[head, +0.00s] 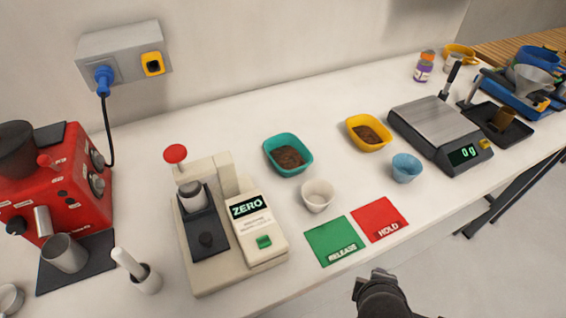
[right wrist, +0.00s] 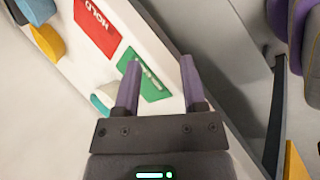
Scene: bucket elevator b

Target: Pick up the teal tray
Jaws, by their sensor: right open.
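The teal tray (head: 290,172) sits on the white counter in the middle of the head view, with brown grounds in it. A teal edge (right wrist: 98,103) beside a white cup shows at the left in the right wrist view, probably the same tray. My right gripper (head: 376,274) is at the bottom of the head view, past the counter's front edge and well away from the tray. In the right wrist view its two fingers (right wrist: 160,65) are apart with nothing between them. My left gripper is not in view.
A white cup (head: 318,194) stands just in front of the teal tray. Green (head: 334,241) and red (head: 379,219) cards lie near the front edge. A yellow tray (head: 369,147), blue cup (head: 406,168) and scale (head: 440,132) stand right; a beige device (head: 222,217) stands left.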

